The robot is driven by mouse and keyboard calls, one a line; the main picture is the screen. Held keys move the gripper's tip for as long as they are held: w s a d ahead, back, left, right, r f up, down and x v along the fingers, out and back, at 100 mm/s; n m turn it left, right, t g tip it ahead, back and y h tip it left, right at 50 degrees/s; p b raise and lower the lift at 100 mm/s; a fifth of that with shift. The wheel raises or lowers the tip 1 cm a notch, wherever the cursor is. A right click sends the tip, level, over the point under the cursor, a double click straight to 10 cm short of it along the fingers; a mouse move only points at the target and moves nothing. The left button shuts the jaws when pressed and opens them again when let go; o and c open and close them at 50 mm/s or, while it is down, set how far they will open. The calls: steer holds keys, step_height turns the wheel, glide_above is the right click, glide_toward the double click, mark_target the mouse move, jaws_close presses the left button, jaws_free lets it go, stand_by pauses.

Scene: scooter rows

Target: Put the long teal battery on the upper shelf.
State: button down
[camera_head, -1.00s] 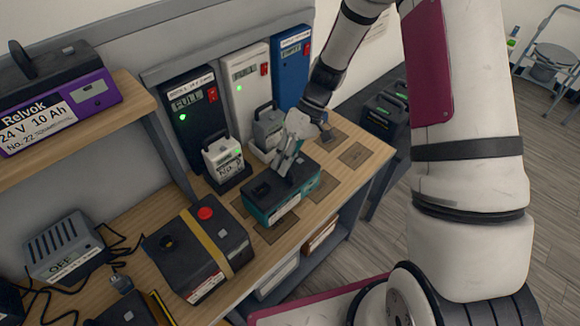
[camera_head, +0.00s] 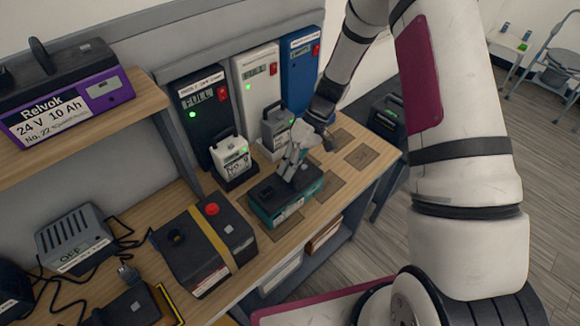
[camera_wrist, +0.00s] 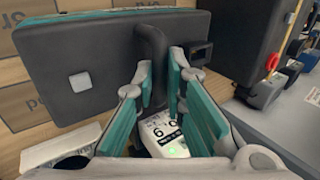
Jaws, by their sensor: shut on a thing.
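The long teal battery (camera_head: 287,207) has a black top and sits at the middle of the workbench, on or just above it; I cannot tell which. My gripper (camera_head: 287,172) comes down on it from above. In the wrist view, my gripper (camera_wrist: 155,98) has its fingers closed around the battery's upright black handle (camera_wrist: 152,55). The battery's dark top (camera_wrist: 105,70) fills the upper left there. The upper shelf (camera_head: 95,128) is the wooden board at the left, higher than the bench.
A purple battery (camera_head: 70,103) occupies the upper shelf. A black battery with a yellow strap (camera_head: 205,245) stands left of the teal one. A small white battery (camera_head: 233,158) and a grey one (camera_head: 277,128) stand behind, before the chargers (camera_head: 257,80). Marked bench spots (camera_head: 360,157) at right are bare.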

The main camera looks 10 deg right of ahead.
steer(key=c, duration=1.6)
jaws_free()
steer(key=shift+c, duration=0.2)
steer(key=d+r+t+h+b, duration=0.1)
steer(key=d+r, duration=0.2)
steer(key=r, duration=0.6)
steer(key=d+r+h+b, duration=0.1)
steer(key=d+r+b, duration=0.15)
steer(key=r, duration=0.65)
steer(key=s+d+r+m+t+h, duration=0.1)
steer(key=s+r+m+t+h, duration=0.2)
steer(key=s+r, duration=1)
steer(key=s+m+t, duration=0.2)
steer(key=s+t, duration=0.2)
steer(key=shift+s+d+r+h+p, duration=0.25)
steer(key=shift+s+r+h+p, duration=0.05)
steer(key=shift+r+h+p, duration=0.1)
steer(key=shift+s+d+m+t, duration=0.1)
steer(key=shift+s+m+t, duration=0.2)
steer(key=shift+s+m, duration=0.15)
steer(key=shift+c, duration=0.6)
steer(key=shift+s, duration=0.15)
steer(key=shift+c, duration=1.2)
steer(key=shift+s, duration=0.1)
